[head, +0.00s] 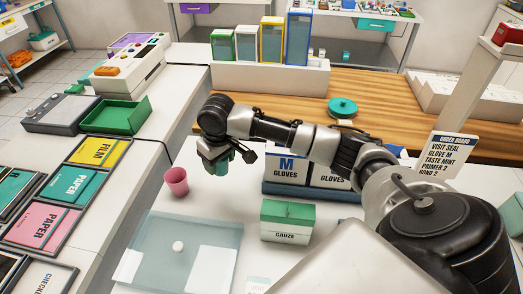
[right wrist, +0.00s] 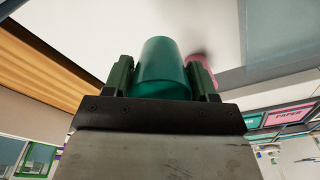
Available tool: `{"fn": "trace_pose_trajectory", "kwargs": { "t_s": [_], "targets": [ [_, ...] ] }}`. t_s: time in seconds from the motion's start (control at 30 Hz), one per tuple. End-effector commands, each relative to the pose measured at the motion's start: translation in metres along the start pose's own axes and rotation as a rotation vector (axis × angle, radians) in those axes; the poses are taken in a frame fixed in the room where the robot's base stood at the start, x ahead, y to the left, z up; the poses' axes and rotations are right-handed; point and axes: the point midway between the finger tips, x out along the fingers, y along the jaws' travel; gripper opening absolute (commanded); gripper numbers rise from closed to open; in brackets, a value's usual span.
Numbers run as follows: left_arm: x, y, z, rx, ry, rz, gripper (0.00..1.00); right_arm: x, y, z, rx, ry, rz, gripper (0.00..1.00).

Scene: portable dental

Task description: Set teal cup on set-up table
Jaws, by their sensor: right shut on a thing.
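My right gripper (head: 220,164) is shut on the teal cup (right wrist: 164,70), with one finger on each side of it in the right wrist view. In the head view the teal cup (head: 221,167) shows only partly below the gripper. It is over the white set-up table (head: 205,200), right of and behind the pink cup (head: 177,181). I cannot tell whether the teal cup touches the table. The pink cup also shows behind the teal cup in the right wrist view (right wrist: 202,72). My left gripper is not in view.
A clear tray (head: 160,250) with a small white item lies in front. A green-and-white gauze box (head: 287,220) and a glove box holder (head: 288,188) stand to the right. A green bin (head: 116,115) and labelled paper trays (head: 66,186) are on the left counter.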

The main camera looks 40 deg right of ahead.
Motion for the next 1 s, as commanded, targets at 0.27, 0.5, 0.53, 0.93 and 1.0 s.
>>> {"fn": "trace_pose_trajectory", "kwargs": {
  "t_s": [0.27, 0.5, 0.53, 0.93, 1.0],
  "targets": [
    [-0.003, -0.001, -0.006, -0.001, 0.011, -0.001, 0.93, 0.044, 0.000, 0.006, 0.000, -0.004, 0.000, 0.33],
    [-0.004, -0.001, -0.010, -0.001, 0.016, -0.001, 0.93, 0.065, 0.000, 0.009, 0.000, -0.002, 0.000, 0.33],
    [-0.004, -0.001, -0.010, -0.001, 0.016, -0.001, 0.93, 0.068, 0.000, 0.009, 0.000, -0.002, 0.000, 0.33],
    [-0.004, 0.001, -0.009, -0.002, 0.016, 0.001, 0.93, 0.098, 0.000, 0.013, -0.002, 0.000, 0.001, 0.33],
    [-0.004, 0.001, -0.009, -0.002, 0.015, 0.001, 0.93, 0.098, 0.000, 0.013, -0.002, 0.000, 0.001, 0.33]
  ]
}}
